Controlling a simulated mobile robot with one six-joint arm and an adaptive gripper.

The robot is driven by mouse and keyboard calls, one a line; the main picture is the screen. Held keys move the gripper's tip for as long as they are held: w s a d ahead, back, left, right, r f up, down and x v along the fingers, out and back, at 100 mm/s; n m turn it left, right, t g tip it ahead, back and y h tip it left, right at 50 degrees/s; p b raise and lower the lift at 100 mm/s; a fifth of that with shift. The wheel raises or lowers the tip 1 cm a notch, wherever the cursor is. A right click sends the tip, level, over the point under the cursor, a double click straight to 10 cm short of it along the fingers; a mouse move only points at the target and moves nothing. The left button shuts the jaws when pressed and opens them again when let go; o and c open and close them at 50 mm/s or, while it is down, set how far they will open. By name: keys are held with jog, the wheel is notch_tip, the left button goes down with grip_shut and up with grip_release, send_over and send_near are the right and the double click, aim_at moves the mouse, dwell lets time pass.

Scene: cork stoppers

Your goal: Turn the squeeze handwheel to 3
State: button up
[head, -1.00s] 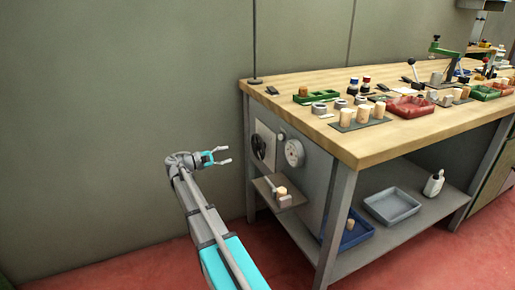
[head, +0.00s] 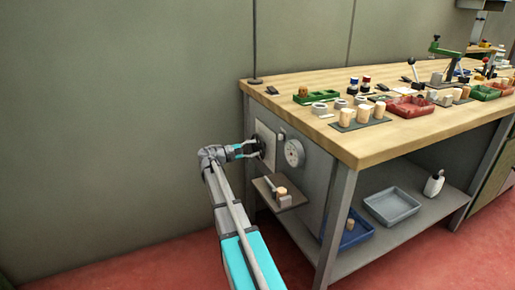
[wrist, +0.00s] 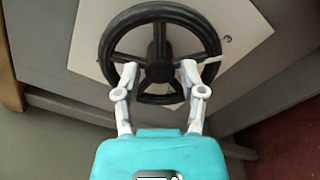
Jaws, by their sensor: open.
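The squeeze handwheel (wrist: 115,41) is a black spoked wheel on a pale plate (wrist: 245,38) on the side of the bench. In the head view the handwheel (head: 262,140) is partly hidden by my gripper. My gripper (wrist: 161,78) is open, its two fingers apart in front of the wheel's lower part, with the hub and a lower spoke showing between them. I cannot tell whether the fingers touch the wheel. In the head view my gripper (head: 252,148) reaches the wheel from the left.
A small shelf (head: 291,201) with a cork and a block juts out below. The bench top (head: 300,84) overhangs above. The floor left of the bench is free.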

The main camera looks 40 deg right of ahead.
jog(key=shift+x, duration=0.9)
grip_shut()
